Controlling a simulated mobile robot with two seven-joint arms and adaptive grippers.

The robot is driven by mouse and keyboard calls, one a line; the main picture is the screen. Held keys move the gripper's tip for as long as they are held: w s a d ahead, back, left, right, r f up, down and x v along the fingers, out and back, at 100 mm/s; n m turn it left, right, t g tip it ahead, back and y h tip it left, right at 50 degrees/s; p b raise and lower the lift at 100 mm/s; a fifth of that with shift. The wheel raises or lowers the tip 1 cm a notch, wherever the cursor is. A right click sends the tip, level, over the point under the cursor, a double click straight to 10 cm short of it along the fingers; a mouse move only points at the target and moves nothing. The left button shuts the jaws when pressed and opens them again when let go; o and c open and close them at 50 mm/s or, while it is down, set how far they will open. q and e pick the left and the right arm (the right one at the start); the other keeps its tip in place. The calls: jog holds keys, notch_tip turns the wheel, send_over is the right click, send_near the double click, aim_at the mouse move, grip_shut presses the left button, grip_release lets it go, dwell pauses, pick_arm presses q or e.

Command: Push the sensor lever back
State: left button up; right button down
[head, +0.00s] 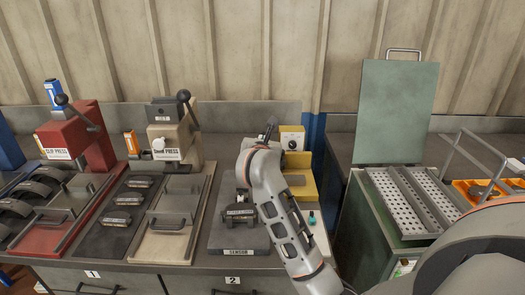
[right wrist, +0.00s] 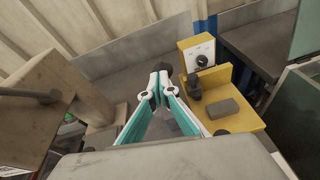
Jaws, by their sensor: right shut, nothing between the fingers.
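The sensor station's lever (head: 271,124) is dark with a rounded knob and stands at the back of the station, left of the white dial box. In the right wrist view its dark knob (right wrist: 166,69) appears just beyond my fingertips. My right gripper (right wrist: 159,76) has teal fingers, closed together with nothing between them. The tips are at or very near the lever; I cannot tell whether they touch. In the head view my own wrist hides most of the gripper and the lever's lower part. The grey sensor plate (head: 235,238) lies below. My left gripper is not in view.
A yellow stand (right wrist: 245,119) with a grey block and dial box (head: 291,138) is close on the right. The beige press (head: 178,138) stands left, the red press (head: 82,140) farther left. A green cabinet (head: 395,110) with an open lid stands right.

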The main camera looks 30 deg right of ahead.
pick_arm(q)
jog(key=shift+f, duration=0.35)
pick_arm(e)
jog(key=shift+w+d+r, duration=0.4)
jog(key=shift+w+d, duration=0.1)
jog(key=shift+w, duration=0.3)
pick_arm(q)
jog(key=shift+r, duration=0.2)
pick_arm(e)
jog(key=shift+d+r, duration=0.1)
jog(key=shift+r, duration=0.15)
